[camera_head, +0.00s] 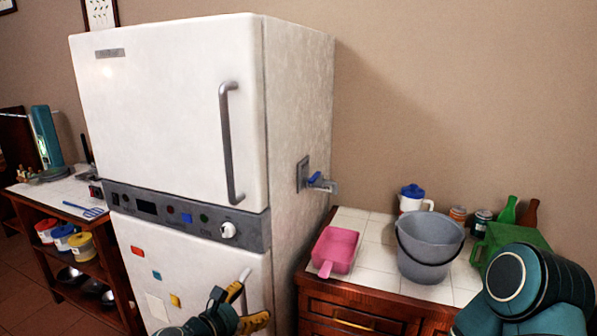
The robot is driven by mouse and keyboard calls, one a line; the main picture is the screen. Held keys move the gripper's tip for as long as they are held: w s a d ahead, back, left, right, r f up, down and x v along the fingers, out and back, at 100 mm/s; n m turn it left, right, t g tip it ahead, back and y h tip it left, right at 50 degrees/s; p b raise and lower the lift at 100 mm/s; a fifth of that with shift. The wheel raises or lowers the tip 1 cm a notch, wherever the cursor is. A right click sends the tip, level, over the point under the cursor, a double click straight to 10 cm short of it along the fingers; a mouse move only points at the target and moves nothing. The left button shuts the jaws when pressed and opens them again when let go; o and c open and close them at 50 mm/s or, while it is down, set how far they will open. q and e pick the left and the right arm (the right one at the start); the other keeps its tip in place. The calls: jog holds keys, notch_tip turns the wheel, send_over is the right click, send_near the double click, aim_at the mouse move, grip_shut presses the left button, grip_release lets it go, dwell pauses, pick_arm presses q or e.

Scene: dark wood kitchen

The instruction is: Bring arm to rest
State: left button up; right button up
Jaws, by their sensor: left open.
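My left gripper (252,300), dark with yellow parts, is at the bottom of the view in front of the fridge's lower door (190,270). Its fingers are apart, with one pointing up and the other to the right. A grey lower door handle seems to show beside the fingers; I cannot tell whether they touch it. Part of my right arm (530,290), teal and dark, shows at the lower right; its gripper is out of view.
The white fridge (170,110) has its upper door shut. To its right, a tiled cabinet holds a pink scoop (336,250), grey bucket (428,250), blue-lidded jug (413,198) and bottles. At left, shelves hold several tins and bowls (70,275).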

pick_arm(q)
jog(key=s+d+f+m+g, duration=0.4)
jog(key=s+d+f+m, duration=0.15)
jog(key=f, duration=0.25)
jog(key=s+d+f+m+g, duration=0.3)
jog(key=s+d+f+m, duration=0.2)
jog(key=s+f+m, duration=0.15)
jog(key=s+a+f+m+g+y, duration=0.4)
jog(key=s+a+f+m, duration=0.4)
jog(key=s+f+m, duration=0.2)
jog(key=shift+m+y, duration=0.5)
jog(key=shift+m, duration=0.5)
jog(key=shift+f, duration=0.1)
